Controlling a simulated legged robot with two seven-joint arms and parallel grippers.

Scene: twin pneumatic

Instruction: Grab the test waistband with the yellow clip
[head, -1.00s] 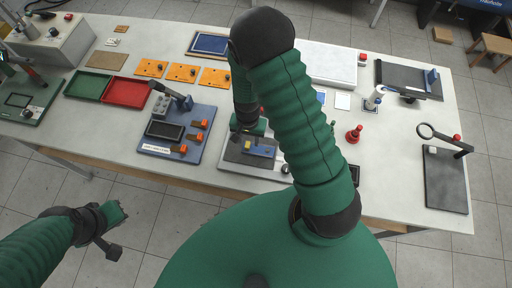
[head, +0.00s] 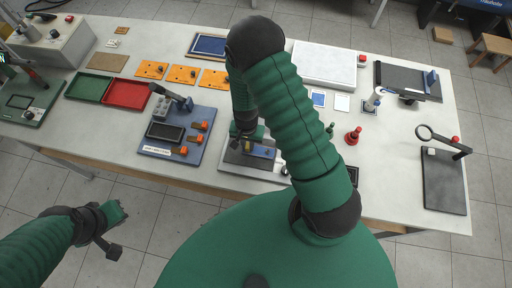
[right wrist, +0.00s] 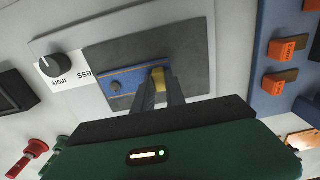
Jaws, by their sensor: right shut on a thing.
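The test waistband is a blue strip (right wrist: 125,80) lying on a dark plate (right wrist: 197,75) of a light-framed fixture; it also shows in the head view (head: 262,152). A yellow clip (right wrist: 159,76) sits at one end of the strip. My right gripper (right wrist: 160,92) has its two fingers on either side of the yellow clip and is shut on it. In the head view my right gripper (head: 245,143) is over the plate, partly covering the strip.
A black knob (right wrist: 54,64) stands on the fixture beside the plate. A blue board with orange clips (head: 201,125) lies to the left. Red pieces (head: 353,136) and a black stand with a ring (head: 443,180) are to the right.

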